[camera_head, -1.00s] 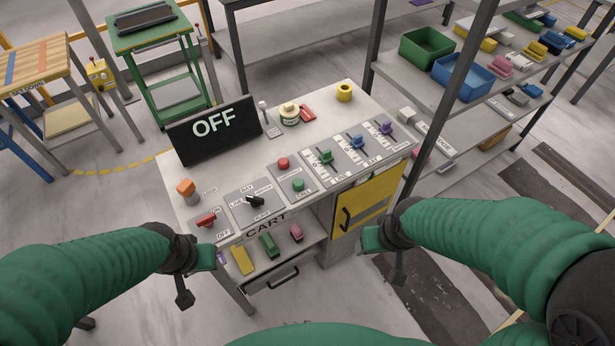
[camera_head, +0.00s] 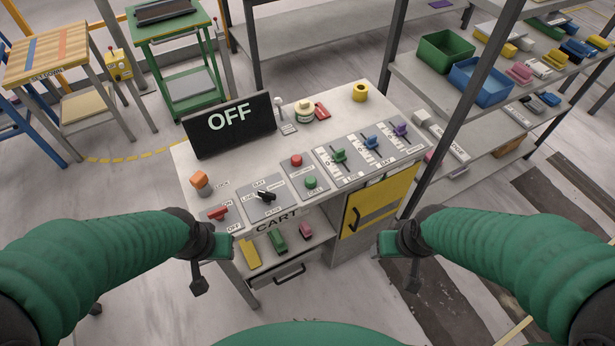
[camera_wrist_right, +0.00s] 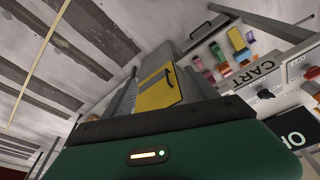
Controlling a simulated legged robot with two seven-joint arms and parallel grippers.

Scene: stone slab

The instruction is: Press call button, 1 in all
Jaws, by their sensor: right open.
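The green call button (camera_head: 310,182) sits on a small grey panel of the control desk, with a "CALL" label in front of it. A red button (camera_head: 296,160) is just behind it on the same panel. My left gripper (camera_head: 222,246) is at the desk's front left, apart from the call button; whether its jaws are open cannot be made out. My right gripper (camera_head: 388,243) is open and empty in front of the yellow door, right of and nearer than the call button. The right wrist view shows the yellow door (camera_wrist_right: 160,90) ahead; the call button cannot be made out there.
The desk holds an "OFF" display (camera_head: 230,124), an orange knob (camera_head: 199,180), a red switch (camera_head: 218,213), a black selector (camera_head: 265,196) and three sliders (camera_head: 370,143). A shelf rack (camera_head: 440,85) stands at right. Floor in front is clear.

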